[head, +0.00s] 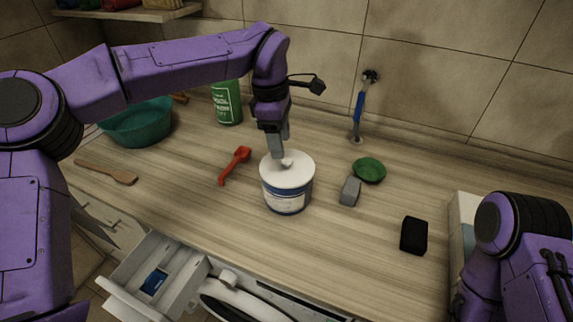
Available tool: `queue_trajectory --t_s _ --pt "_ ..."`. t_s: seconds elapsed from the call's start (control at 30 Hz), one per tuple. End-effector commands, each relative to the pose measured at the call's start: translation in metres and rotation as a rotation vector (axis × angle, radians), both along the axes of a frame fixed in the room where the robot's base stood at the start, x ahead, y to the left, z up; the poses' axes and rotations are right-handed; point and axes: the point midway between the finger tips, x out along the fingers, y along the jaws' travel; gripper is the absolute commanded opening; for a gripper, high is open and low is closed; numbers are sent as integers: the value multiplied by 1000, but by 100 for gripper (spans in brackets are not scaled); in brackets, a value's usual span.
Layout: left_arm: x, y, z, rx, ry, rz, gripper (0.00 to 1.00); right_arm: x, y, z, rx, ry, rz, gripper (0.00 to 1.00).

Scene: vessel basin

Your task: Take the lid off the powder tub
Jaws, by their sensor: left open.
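The powder tub (286,200) stands upright on the wooden counter, white with a blue band and a printed label. Its white lid (300,172) sits on top, with a small raised knob in the middle. My left gripper (279,154) points down over the back left part of the lid, its grey fingers close to the knob. The fingers overlap in this view, and I cannot tell whether they touch the lid. My right arm shows at the lower right, but its gripper is out of view.
A red scoop (234,166) lies left of the tub. A grey block (349,191), a green pad (369,170) and a black block (414,235) lie to the right. A green bottle (227,103) and teal basin (138,123) stand behind left. An open drawer (150,283) juts out in front.

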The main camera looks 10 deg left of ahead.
Motion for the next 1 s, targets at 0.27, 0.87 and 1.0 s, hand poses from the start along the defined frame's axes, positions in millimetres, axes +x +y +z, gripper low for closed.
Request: queue_trajectory --t_s 0.27,0.87,1.0 --pt "-1 -13 -46 2 8 -3 57 1 0 17 0 -2 0 43" --pt "-1 -14 -52 2 7 -5 0 1 0 16 0 -2 0 43" --pt "-1 -14 -51 2 7 -5 0 1 0 15 0 -2 0 43"
